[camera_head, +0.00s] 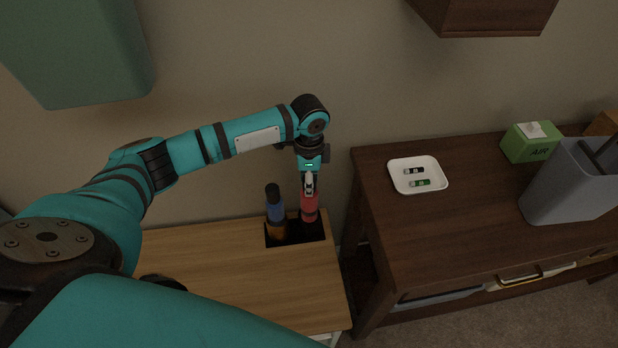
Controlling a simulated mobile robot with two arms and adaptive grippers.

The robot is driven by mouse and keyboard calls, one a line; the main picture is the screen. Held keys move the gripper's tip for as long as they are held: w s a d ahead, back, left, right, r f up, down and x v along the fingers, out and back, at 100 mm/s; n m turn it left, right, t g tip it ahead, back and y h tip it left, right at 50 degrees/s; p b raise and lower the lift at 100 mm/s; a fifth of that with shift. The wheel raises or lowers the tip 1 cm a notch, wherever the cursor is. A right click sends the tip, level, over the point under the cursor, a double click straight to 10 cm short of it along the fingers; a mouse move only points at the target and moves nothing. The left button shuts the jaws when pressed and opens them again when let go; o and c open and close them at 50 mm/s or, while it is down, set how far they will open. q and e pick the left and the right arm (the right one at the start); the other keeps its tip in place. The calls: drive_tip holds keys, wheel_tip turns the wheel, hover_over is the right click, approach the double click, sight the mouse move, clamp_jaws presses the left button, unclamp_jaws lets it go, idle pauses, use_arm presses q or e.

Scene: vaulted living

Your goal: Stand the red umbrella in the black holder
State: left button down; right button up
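The red umbrella (309,208) is upright, with its lower end inside the black holder (318,236), a dark rectangular opening at the right end of the light wooden top. My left gripper (309,187) points down at the upper end of the red umbrella and appears shut on it. The fingers hide part of its top. The umbrella's bottom is hidden in the dark holder. My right gripper is not in view.
A blue and orange umbrella (275,212) with a dark top stands in the holder, left of the red one. A dark wooden table (440,245) to the right bears a white tray (405,188) with small items, a green box (528,146) and a grey container (562,190).

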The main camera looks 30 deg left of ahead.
use_arm(q)
drive_tip(key=c, duration=0.9)
unclamp_jaws()
drive_tip(key=shift+f, duration=0.1)
drive_tip(key=shift+r, duration=0.2)
wheel_tip(320, 180, up, 13)
drive_tip(key=shift+f, duration=0.1)
